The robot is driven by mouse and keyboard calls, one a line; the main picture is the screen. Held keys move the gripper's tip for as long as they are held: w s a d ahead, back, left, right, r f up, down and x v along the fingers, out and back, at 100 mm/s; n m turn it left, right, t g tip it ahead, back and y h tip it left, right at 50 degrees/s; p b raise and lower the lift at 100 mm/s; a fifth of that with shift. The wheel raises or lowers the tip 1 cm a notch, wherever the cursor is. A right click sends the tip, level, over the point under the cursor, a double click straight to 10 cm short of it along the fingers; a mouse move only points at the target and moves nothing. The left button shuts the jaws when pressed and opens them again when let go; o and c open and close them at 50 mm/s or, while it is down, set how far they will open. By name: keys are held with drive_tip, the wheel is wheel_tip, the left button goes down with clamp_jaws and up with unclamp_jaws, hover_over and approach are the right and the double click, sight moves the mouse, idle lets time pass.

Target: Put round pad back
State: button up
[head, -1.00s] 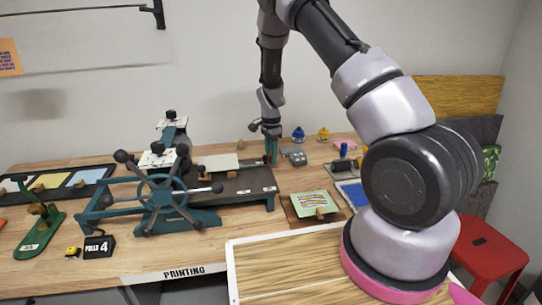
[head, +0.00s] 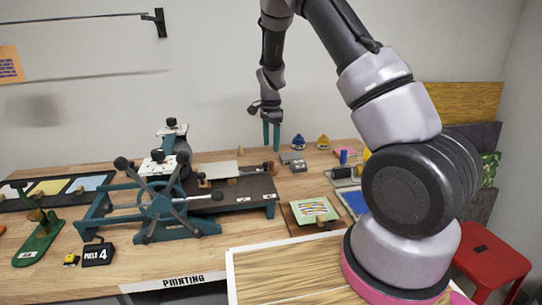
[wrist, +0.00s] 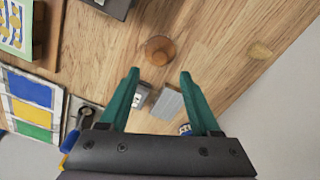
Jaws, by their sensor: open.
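The round pad looks like a small brown disc with a knob. It stands on the wooden table, in the wrist view (wrist: 160,50) ahead of the fingertips, and in the head view (head: 268,166) just right of the press bed. My gripper (head: 271,148) is above the table behind the press. Its two teal fingers are apart and empty, as the wrist view shows (wrist: 158,78). The pad is clear of both fingers. I cannot tell a marked place for the pad.
Two grey blocks (head: 298,165) lie right of the pad. The press (head: 165,200) with its spoked wheel fills the left. A wooden knob (wrist: 260,50) is near the wall. A blue and a yellow pot (head: 323,142) stand at the back. A printed sheet (head: 314,209) lies in front.

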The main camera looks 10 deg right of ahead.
drive_tip(key=s+d+r+n+t+y, duration=0.15)
drive_tip(key=s+r, duration=0.45)
drive_tip(key=r, duration=0.6)
drive_tip(key=s+d+r+n+t+y, duration=0.15)
drive_tip(key=s+r, duration=0.45)
drive_tip(key=r, duration=0.7)
drive_tip(key=s+d+r+n+t, duration=0.1)
drive_tip(key=s+r+n+t, duration=0.1)
drive_tip(key=s, duration=0.8)
drive_tip(key=s+d+r+n+t+h, duration=0.1)
drive_tip(key=s+r+n, duration=0.3)
drive_tip(key=s, duration=0.6)
drive_tip(key=shift+d+r+t, duration=0.4)
drive_tip(key=shift+r+t, duration=0.2)
drive_tip(key=shift+r, duration=0.35)
